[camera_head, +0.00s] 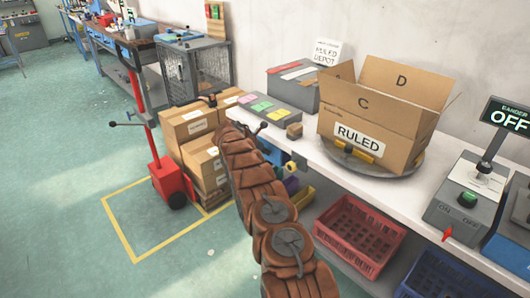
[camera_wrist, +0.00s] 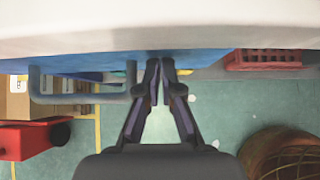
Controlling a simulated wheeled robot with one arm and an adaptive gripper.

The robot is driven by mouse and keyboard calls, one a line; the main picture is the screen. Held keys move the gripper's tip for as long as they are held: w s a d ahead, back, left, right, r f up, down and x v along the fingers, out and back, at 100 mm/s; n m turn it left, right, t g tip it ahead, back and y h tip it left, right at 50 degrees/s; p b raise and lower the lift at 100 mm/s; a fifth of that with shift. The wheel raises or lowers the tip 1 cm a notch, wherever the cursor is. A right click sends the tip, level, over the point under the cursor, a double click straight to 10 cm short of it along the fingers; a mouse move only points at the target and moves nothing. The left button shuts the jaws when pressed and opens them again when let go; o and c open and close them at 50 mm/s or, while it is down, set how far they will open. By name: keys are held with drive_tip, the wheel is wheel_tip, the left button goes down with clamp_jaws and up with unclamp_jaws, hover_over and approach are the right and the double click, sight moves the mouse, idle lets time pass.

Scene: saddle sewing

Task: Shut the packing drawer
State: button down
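The packing drawer (camera_wrist: 215,60) shows in the wrist view as a blue surface just below the white table edge. A grey bar handle (camera_wrist: 75,98) stands out from its left part. My gripper (camera_wrist: 161,68) is in front of the drawer, right of the handle, with its fingertips close together and nothing visible between them. Whether the tips touch the drawer I cannot tell. In the head view a small blue part of the drawer (camera_head: 272,152) shows under the table, beside my arm. My arm hides most of it there, so how far it stands out is unclear.
The white table (camera_head: 310,151) carries an open carton marked RULED (camera_head: 375,107) on a round plate. A red crate (camera_head: 358,232) and a blue crate (camera_head: 440,276) sit below. Stacked cartons (camera_head: 190,123) and a red pallet truck (camera_head: 168,181) stand left. The green floor is clear further left.

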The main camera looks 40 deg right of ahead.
drive_tip(key=shift+s+d+r, duration=0.2)
drive_tip(key=shift+s+d, duration=0.1)
drive_tip(key=shift+d, duration=0.25)
drive_tip(key=a+r+b, duration=0.2)
drive_tip(key=a+r, duration=0.4)
drive_tip(key=a, duration=0.6)
drive_tip(key=shift+r, duration=0.35)
drive_tip(key=shift+a, duration=0.1)
